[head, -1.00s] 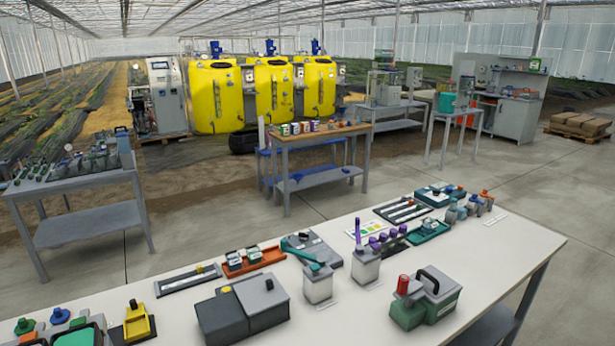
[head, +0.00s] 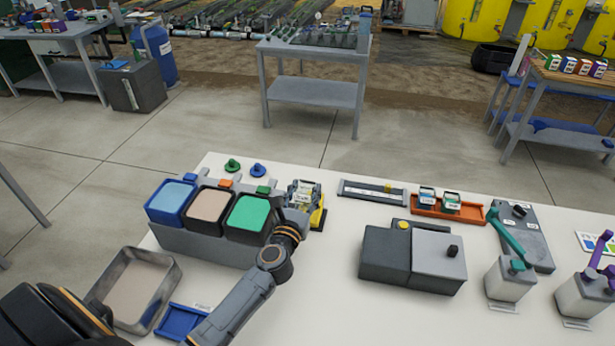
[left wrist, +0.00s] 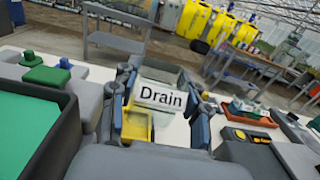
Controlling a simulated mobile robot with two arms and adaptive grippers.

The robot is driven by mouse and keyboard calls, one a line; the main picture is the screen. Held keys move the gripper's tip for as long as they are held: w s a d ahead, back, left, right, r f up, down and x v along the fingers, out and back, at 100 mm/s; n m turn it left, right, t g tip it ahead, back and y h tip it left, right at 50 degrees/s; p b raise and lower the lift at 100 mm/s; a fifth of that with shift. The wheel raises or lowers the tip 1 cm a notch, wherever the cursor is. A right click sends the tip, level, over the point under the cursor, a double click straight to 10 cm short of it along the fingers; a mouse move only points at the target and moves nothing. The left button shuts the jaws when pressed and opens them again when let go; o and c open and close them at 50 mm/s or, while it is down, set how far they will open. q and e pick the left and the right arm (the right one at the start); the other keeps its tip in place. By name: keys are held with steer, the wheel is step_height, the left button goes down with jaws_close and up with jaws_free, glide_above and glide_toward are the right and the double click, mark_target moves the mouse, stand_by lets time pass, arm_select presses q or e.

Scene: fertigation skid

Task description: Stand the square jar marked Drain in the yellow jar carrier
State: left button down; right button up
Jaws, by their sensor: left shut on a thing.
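My left gripper (head: 303,194) is shut on the square jar, whose white label reads Drain in the left wrist view (left wrist: 160,97). The jar is clear-walled and sits between the two fingers. The yellow jar carrier (head: 319,218) is on the white table, largely hidden behind the gripper in the head view. In the left wrist view the carrier (left wrist: 137,126) shows below and left of the jar. I cannot tell whether the jar touches the carrier or is above it. My right gripper is not in view.
A grey rack with blue, beige and green bins (head: 249,217) stands just left of the gripper. An orange tray (head: 424,209) with two small jars and a dark grey box (head: 388,262) are to the right. A metal pan (head: 152,318) is at the front left.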

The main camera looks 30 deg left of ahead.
arm_select(q)
steer(key=shift+w+a+f, duration=1.05)
steer(key=shift+w, duration=2.25)
steer(key=shift+n+y, duration=0.3)
steer(key=shift+y, duration=0.1)
step_height(320, 180, down, 9)
steer(key=b, duration=0.9)
steer(key=shift+b, duration=0.4)
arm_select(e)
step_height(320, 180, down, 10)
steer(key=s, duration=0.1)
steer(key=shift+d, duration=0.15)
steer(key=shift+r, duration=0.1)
arm_select(q)
steer(key=c, duration=0.6)
jaws_free()
